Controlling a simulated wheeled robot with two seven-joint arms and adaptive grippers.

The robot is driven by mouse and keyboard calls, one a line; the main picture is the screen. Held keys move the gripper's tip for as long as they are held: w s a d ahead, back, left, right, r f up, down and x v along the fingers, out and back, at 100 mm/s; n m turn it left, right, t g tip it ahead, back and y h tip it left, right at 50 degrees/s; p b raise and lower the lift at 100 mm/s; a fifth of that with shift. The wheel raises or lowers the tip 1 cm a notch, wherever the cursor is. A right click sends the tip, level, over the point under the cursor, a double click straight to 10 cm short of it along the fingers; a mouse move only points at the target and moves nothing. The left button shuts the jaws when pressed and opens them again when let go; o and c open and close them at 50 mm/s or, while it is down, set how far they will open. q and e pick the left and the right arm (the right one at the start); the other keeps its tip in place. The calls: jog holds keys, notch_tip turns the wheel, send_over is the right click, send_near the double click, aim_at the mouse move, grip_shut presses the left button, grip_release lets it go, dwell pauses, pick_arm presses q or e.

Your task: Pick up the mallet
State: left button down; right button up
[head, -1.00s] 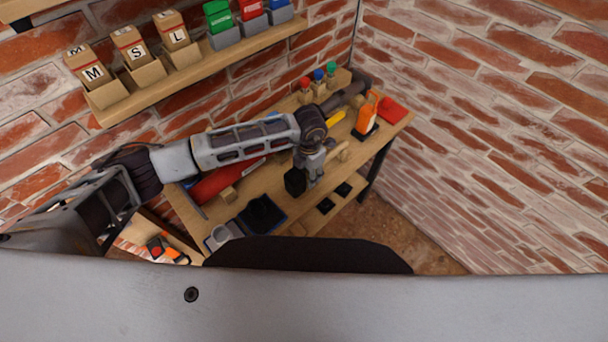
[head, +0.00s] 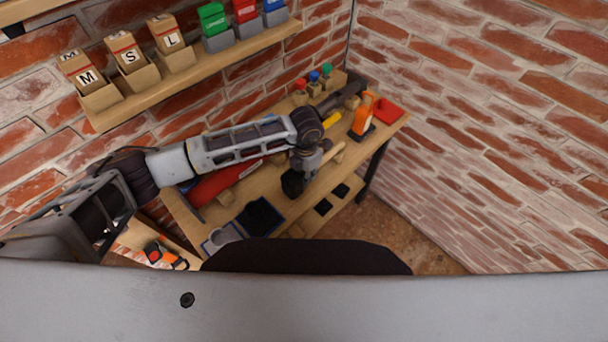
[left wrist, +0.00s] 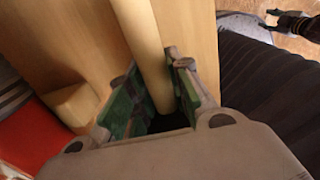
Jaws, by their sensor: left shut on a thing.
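The mallet has a pale wooden handle (head: 329,158) and a dark head (head: 292,184). In the head view my left gripper (head: 309,168) is over the workbench, at the mallet. In the left wrist view the handle (left wrist: 147,50) runs down between the two fingers of the left gripper (left wrist: 155,80), which is shut on it. The dark head is mostly hidden beyond the fingers there. A dark pronged shape at the upper right of that view looks like my right gripper (left wrist: 292,22), too small to read. It does not show in the head view.
The workbench (head: 270,180) also carries a red case (head: 212,186), a dark tray (head: 260,215), an orange bottle-like thing (head: 363,113) and a red item (head: 389,110). A shelf (head: 190,75) with labelled boxes hangs above. Brick walls enclose the back and right.

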pick_arm(q)
jog(key=shift+r+b, duration=1.05)
jog(key=shift+r, duration=3.9)
pick_arm(e)
jog(key=shift+f, duration=1.05)
